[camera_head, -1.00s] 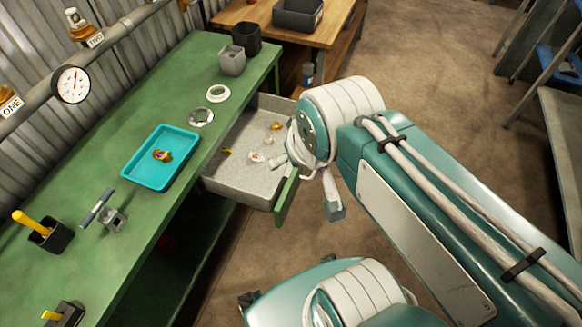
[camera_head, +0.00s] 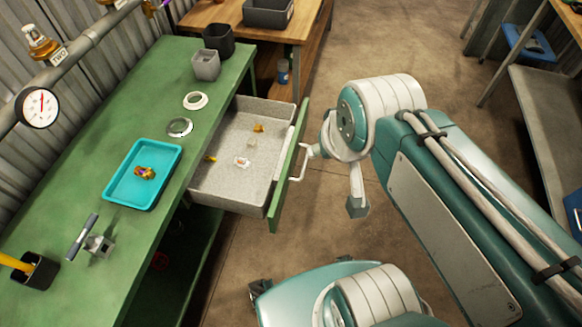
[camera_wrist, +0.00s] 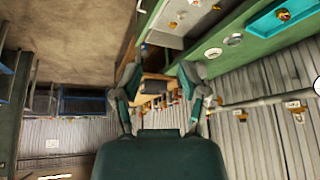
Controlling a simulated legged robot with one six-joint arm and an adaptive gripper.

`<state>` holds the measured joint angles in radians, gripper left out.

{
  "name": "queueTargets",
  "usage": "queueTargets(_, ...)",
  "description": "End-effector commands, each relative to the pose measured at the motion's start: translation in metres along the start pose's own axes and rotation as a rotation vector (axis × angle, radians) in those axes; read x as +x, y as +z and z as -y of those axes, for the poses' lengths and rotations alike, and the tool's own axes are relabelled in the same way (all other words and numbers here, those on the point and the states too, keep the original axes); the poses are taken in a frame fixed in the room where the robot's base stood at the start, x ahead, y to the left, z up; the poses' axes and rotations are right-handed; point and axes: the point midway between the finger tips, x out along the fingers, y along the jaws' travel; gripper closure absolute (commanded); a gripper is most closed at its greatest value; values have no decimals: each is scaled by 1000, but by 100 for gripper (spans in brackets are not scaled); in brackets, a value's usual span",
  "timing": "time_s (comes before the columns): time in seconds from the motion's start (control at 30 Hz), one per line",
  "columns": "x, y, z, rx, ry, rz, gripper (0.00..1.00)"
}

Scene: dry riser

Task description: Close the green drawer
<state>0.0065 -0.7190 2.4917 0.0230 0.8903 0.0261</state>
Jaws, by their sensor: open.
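The green drawer is pulled out from the green workbench; its green front (camera_head: 288,168) has a pale bar handle (camera_head: 303,160) on its outer side. Its grey speckled tray (camera_head: 225,185) holds a few small brass and white parts. The drawer also shows at the top of the wrist view (camera_wrist: 172,40). My gripper (camera_wrist: 160,82) is open there, its two fingers spread with nothing between them, below the drawer in that picture. In the head view my arm's end is just right of the handle and the fingers are hard to make out. I cannot tell whether anything touches the handle.
The green bench (camera_head: 105,95) carries a teal tray (camera_head: 118,195) with a brass part, ring-shaped parts, grey and dark cups (camera_head: 206,66), and a small clamp. A wooden table (camera_head: 300,22) stands behind. Brown floor right of the drawer is partly open.

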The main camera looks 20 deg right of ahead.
Motion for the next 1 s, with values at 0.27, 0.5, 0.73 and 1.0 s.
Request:
queueTargets(0.27,56,-32,7,398,-77,128,100)
queueTargets(0.5,117,-55,5,803,-104,242,100)
queueTargets(0.73,184,-65,-6,1211,-82,343,100)
queueTargets(1.0,270,-57,-29,1702,8,443,100)
